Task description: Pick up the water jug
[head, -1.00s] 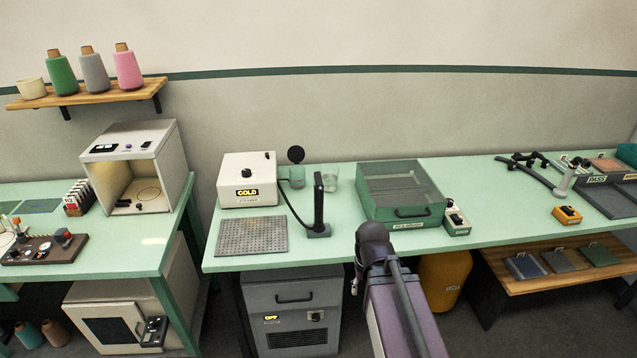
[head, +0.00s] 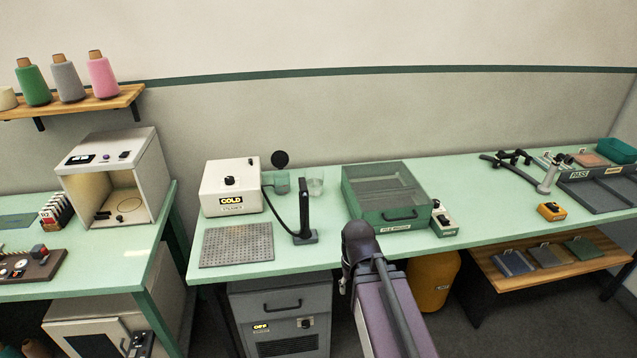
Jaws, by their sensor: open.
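A small clear vessel (head: 315,183), which looks like the water jug, stands upright on the green bench at the back, right of the white steamer box (head: 230,186). Its handle and contents are too small to make out. A greenish tank with a round black cap (head: 280,160) is at the steamer's right side, just left of the vessel. My arm rises from the bottom of the head view in front of the bench. My gripper is not in view.
A black wand on a stand (head: 303,215) with a hose is in front of the vessel. A green lidded box (head: 390,200) stands to its right. A perforated plate (head: 236,245) lies at the front left.

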